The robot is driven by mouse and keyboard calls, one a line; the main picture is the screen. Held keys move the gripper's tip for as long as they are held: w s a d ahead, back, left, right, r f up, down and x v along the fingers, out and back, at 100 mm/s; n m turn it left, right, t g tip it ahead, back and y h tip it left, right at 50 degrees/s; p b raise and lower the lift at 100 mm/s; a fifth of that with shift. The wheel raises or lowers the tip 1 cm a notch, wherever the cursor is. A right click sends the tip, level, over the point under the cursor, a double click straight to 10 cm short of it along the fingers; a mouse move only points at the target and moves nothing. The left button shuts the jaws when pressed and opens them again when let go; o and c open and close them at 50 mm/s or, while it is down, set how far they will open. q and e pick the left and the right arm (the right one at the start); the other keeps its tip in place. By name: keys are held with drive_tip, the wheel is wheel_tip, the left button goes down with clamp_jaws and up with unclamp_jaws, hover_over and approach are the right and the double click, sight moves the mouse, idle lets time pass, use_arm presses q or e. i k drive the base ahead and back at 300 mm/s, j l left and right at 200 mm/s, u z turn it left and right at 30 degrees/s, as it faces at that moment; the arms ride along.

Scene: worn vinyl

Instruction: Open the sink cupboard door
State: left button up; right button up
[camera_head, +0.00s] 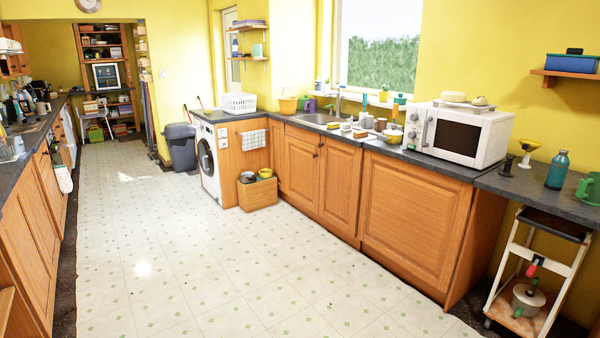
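The sink (318,119) is set in the dark worktop below the window. Under it is a wooden cupboard with two panelled doors side by side, a left door (300,163) and a right door (340,188). Both doors look shut. Small dark knobs (319,150) show near their meeting edges, too small to make out well. A wider wooden panel (410,215) is to the right of them. Neither of my grippers is in view.
The tiled floor (230,270) before the cupboard is clear. A wooden box (258,194) with bowls on it stands on the floor left of the cupboard, near the washing machine (207,160). A white trolley (545,265) stands at the right. Another counter runs along the left.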

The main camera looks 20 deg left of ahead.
sight(302, 158)
drive_tip(key=i+j+u, duration=0.4)
drive_tip(key=i, duration=0.45)
drive_tip(key=i+u, duration=0.4)
drive_tip(key=i, duration=1.45)
drive_tip(key=i+j, duration=0.1)
drive_tip(key=i, duration=0.9)
drive_tip(key=l+z, duration=0.05)
